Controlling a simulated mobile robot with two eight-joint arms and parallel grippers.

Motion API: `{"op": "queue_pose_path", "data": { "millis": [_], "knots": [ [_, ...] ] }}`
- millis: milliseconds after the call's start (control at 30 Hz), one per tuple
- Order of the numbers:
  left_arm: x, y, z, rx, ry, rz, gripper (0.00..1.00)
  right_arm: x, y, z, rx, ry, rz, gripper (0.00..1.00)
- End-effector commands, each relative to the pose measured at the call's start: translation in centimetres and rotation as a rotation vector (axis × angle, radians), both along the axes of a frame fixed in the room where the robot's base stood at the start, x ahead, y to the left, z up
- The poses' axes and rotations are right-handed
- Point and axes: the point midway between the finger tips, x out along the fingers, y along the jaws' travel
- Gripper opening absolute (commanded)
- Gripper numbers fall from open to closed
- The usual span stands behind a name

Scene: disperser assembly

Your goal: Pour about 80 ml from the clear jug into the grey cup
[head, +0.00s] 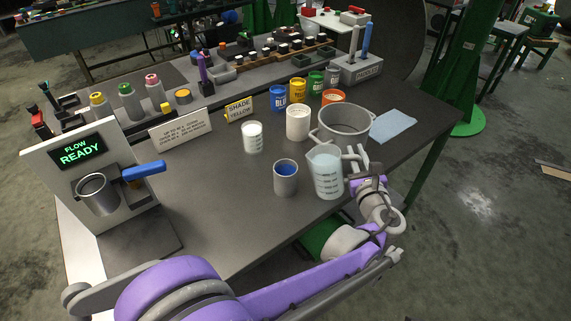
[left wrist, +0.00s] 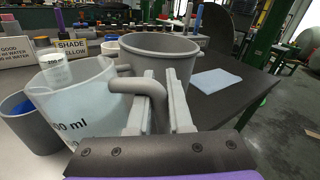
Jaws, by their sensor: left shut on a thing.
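The clear jug (head: 327,177) has dark markings and pale contents, and stands near the front right of the table. It looks about upright; I cannot tell whether its base touches the table. My left gripper (head: 356,160) is shut on its handle, on the jug's right side. In the left wrist view the handle (left wrist: 150,88) lies between the fingers (left wrist: 160,115), and the jug (left wrist: 85,105) is at left. The grey cup (head: 286,181), with blue inside, stands upright just left of the jug; it also shows in the left wrist view (left wrist: 30,130). My right gripper is not in view.
A large grey pot (head: 343,122) stands close behind the jug. A white cup (head: 298,124) and a small clear beaker (head: 252,140) stand behind the grey cup. A blue cloth (head: 394,126) lies at right. A dispenser (head: 95,185) stands at left. The table's front middle is clear.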

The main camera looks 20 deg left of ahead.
Motion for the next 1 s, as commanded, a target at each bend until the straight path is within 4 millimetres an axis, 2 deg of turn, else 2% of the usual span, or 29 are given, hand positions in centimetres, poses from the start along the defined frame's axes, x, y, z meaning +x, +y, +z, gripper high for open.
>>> {"op": "queue_pose_path", "data": {
  "millis": [233, 500, 1000],
  "knots": [
    [-0.2, 1.3, 1.3, -0.121, -0.017, 0.000, 0.00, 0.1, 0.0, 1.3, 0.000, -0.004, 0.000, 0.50],
    [-0.3, 2.6, 2.0, -0.239, -0.031, -0.001, 0.00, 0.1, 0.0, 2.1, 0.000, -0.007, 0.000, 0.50],
    [-0.4, 3.0, 2.1, -0.270, -0.035, 0.001, 0.00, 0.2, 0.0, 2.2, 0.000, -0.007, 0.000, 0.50]
  ]
}}
